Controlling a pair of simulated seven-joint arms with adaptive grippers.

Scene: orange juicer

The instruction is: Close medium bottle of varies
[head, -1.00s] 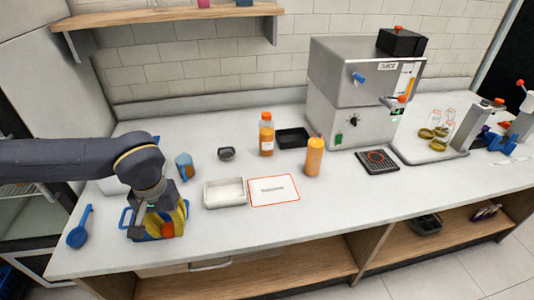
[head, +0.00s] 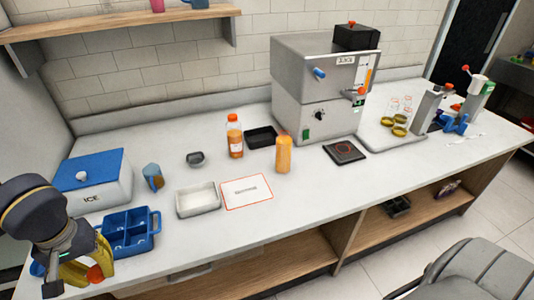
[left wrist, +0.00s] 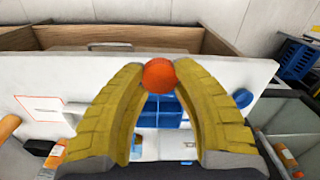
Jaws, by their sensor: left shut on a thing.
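My left gripper (head: 78,271) has yellow fingers closed around a small red-orange round cap (head: 95,273), held low near the counter's front-left edge. In the left wrist view the cap (left wrist: 158,75) sits between the fingertips. An orange bottle (head: 283,155) stands upright right of the white card; I cannot tell whether its top is open. Another bottle (head: 235,141) with an orange cap and a label stands behind it to the left. Both bottles are well to the right of my left gripper. My right gripper is not in view.
A blue compartment tray (head: 130,250) lies right of my left gripper, with a blue-lidded ice box (head: 90,185) behind. A white tray (head: 198,201) and a card (head: 246,192) lie mid-counter. A juice machine (head: 318,90) and black tray (head: 262,135) stand behind.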

